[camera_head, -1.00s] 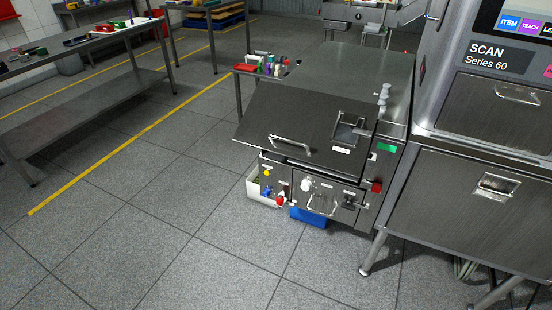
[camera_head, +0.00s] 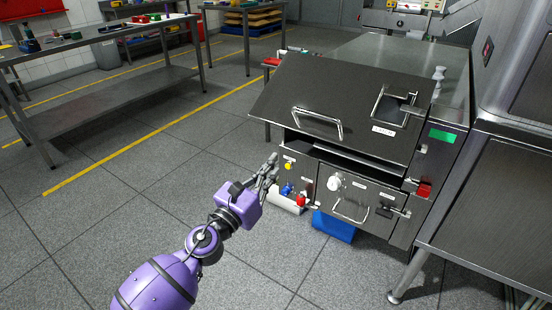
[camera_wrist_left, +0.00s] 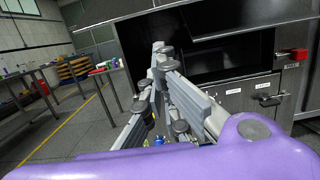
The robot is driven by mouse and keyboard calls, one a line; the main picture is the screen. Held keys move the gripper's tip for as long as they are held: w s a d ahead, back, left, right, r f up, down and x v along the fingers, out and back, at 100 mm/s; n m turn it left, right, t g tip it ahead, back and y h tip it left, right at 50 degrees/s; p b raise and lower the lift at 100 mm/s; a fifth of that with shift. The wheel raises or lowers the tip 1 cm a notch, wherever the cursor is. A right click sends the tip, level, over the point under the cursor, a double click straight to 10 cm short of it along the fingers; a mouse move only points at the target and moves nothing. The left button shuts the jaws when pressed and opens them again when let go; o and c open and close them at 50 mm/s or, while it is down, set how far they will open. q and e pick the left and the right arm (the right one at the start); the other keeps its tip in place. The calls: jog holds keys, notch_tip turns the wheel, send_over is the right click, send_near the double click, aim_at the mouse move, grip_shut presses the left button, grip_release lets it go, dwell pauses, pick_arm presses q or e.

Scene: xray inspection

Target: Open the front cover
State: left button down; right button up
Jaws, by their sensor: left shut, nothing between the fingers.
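The front cover (camera_head: 345,95) is a dark metal flap with a bar handle (camera_head: 318,122) and a latch recess (camera_head: 395,106). It is tilted up from the machine's front, and a dark gap (camera_head: 345,158) shows below it. My left gripper (camera_head: 272,160) is shut and empty, just left of the opening's lower left corner and below the cover. In the left wrist view its fingers (camera_wrist_left: 160,50) stand in front of the dark opening (camera_wrist_left: 215,60), with the cover's lower edge (camera_wrist_left: 235,28) above. Whether they touch anything is unclear. My right gripper is not in view.
Below the opening are a lower panel (camera_head: 365,190) with knobs, a handle and a red latch (camera_head: 424,190). A blue bin (camera_head: 334,227) lies under the machine. The scanner cabinet (camera_head: 490,200) stands close on the right. The floor at left is clear up to a workbench (camera_head: 110,90).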

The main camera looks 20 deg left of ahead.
pick_arm(q)
jog(key=w+d+r+p, duration=0.2)
jog(key=w+r+p, duration=0.1)
jog(key=w+r, duration=0.2)
jog(key=shift+w, duration=0.8)
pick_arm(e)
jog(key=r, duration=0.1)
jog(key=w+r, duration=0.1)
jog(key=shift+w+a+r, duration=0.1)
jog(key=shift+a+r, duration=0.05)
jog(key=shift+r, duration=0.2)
pick_arm(q)
jog(key=shift+r, duration=0.1)
